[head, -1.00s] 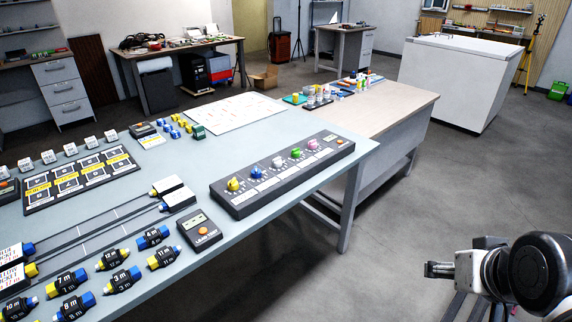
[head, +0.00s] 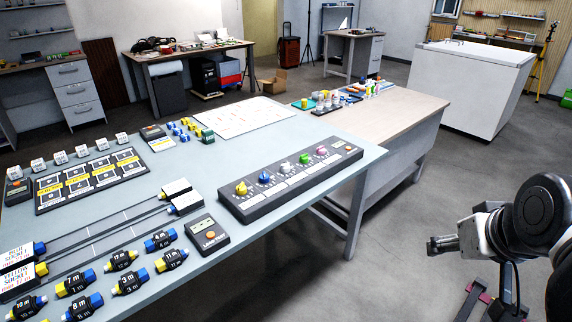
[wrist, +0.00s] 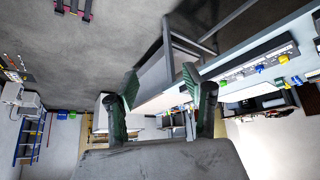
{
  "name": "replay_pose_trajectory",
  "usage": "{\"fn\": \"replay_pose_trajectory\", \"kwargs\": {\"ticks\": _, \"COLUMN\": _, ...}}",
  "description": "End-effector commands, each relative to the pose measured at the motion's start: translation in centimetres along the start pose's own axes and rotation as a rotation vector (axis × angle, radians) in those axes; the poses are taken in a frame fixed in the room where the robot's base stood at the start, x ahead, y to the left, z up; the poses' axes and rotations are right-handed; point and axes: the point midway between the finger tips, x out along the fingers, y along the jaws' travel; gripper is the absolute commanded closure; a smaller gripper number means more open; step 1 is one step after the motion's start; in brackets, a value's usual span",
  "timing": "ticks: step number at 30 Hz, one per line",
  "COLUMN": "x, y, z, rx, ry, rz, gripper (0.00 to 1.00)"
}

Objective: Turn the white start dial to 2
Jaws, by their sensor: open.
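A dark dial panel (head: 290,187) lies along the front right edge of the blue-grey table. It carries a row of dials: yellow, blue, white, green and pink. The white dial (head: 285,167) is in the middle of the row; its setting is too small to read. My gripper (head: 432,246) is off to the right of the table, over the floor, well apart from the panel. In the wrist view its two fingers (wrist: 157,90) are spread with nothing between them. That view also shows the panel (wrist: 240,68) tilted at the upper right.
A small box with an orange button (head: 209,240) sits left of the panel. Several yellow, blue and black connectors (head: 119,260) lie at the front left. A wooden-topped table (head: 410,104) adjoins behind. Open floor (head: 400,215) lies between the table and my arm.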

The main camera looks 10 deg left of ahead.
Motion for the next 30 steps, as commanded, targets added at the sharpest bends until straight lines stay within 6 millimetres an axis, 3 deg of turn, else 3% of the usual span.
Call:
{"fn": "replay_pose_trajectory", "kwargs": {"ticks": 1, "x": -0.3, "y": -0.3, "z": -2.1, "rx": -0.030, "ry": -0.010, "rz": -0.012, "gripper": 0.54}}
{"fn": "replay_pose_trajectory", "kwargs": {"ticks": 3, "x": -0.5, "y": -0.8, "z": -4.4, "rx": -0.078, "ry": -0.026, "rz": -0.031, "gripper": 0.54}}
{"fn": "replay_pose_trajectory", "kwargs": {"ticks": 14, "x": 0.6, "y": -3.8, "z": -16.0, "rx": -0.318, "ry": -0.094, "rz": -0.134, "gripper": 0.54}}
{"fn": "replay_pose_trajectory", "kwargs": {"ticks": 23, "x": 3.7, "y": -7.2, "z": -24.6, "rx": -0.523, "ry": -0.135, "rz": -0.231, "gripper": 0.54}}
{"fn": "replay_pose_trajectory", "kwargs": {"ticks": 30, "x": 7.4, "y": -10.6, "z": -30.4, "rx": -0.688, "ry": -0.157, "rz": -0.317, "gripper": 0.54}}
